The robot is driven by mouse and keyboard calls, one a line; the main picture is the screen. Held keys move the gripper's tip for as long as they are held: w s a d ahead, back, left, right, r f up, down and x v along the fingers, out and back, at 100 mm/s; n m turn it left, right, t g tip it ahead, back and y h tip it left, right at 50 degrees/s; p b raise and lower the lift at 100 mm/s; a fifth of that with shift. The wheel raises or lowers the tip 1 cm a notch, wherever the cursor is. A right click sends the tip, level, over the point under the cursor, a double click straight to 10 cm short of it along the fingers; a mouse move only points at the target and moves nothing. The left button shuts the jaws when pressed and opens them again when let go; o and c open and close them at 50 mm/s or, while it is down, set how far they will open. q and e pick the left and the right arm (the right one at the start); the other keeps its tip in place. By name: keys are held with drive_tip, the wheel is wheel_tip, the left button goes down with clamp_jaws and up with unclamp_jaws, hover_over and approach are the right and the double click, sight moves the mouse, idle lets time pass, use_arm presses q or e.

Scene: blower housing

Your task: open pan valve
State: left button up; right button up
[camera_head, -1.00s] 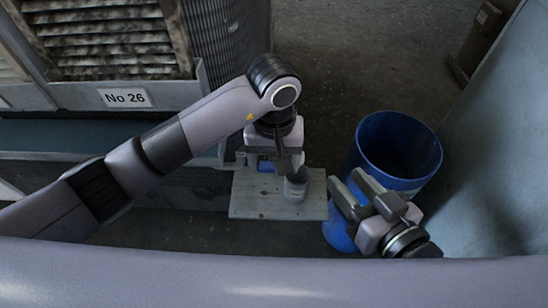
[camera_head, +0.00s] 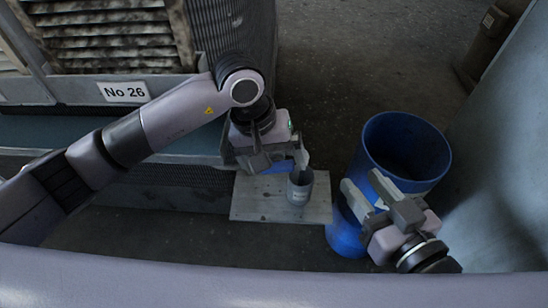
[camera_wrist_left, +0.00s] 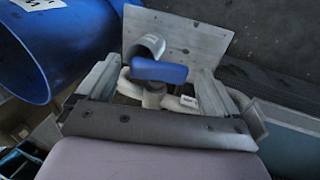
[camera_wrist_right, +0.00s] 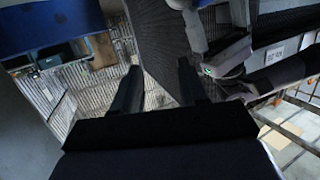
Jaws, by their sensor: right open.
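The valve has a blue handle (camera_wrist_left: 158,70) on a pale pipe fitting (camera_wrist_left: 152,95), seen in the left wrist view. In the head view a bit of the blue handle (camera_head: 280,167) shows under my left gripper (camera_head: 284,160). In the left wrist view my left gripper (camera_wrist_left: 157,75) is open, with a finger on each side of the handle and gaps beside it. My right gripper (camera_head: 361,183) is open and empty in front of the blue barrel. Contact between the left fingers and the valve cannot be told.
A blue barrel (camera_head: 415,140) stands to the right, near a grey wall (camera_head: 500,190). A louvred unit labelled No 26 (camera_head: 124,92) is at the left. Dark floor (camera_head: 330,60) is clear behind.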

drive_tip(key=shift+f, duration=0.15)
use_arm(q)
drive_tip(key=p+v, duration=0.2)
drive_tip(key=v, duration=0.4)
drive_tip(key=shift+r+p, duration=0.25)
drive_tip(key=shift+p, duration=0.05)
drive_tip(key=shift+a+r, duration=0.15)
drive_tip(key=shift+r, duration=0.15)
use_arm(e)
drive_tip(key=shift+w+a+f+m+g+y, duration=0.15)
drive_tip(key=shift+w+a+m+g+y, duration=0.2)
drive_tip(key=shift+a+m+g, duration=0.3)
drive_tip(key=shift+a, duration=0.1)
